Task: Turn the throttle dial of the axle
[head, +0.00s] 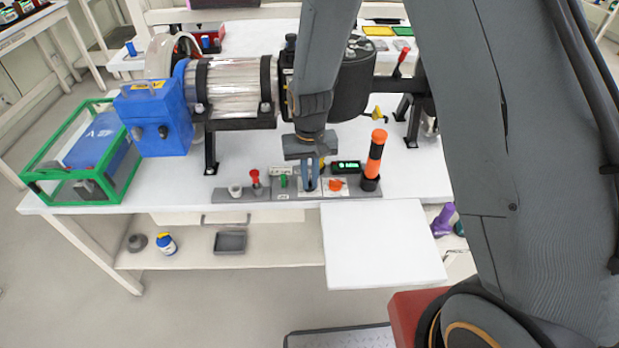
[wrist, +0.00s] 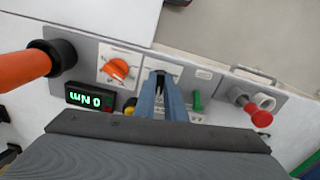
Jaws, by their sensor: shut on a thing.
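My gripper (head: 309,186) points down onto the control panel (head: 232,194) at the front edge of the white bench. Its blue fingers, also in the wrist view (wrist: 163,82), are closed around a small control on a light plate. The fingers hide nearly all of this control; by its place I take it for the throttle dial, but no label is readable. An orange knob (head: 336,184) sits on the plate beside it, untouched, and shows in the wrist view (wrist: 117,69). A display (head: 346,167) with green digits reads 0 Nm, upside down in the wrist view (wrist: 90,97).
A tall orange-and-black lever (head: 375,156) stands close to the right of my gripper. To the left are a green switch (wrist: 197,101) and a red-topped knob (head: 255,178). The motor and axle assembly (head: 232,84) stands behind. A white board (head: 380,245) juts out in front.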

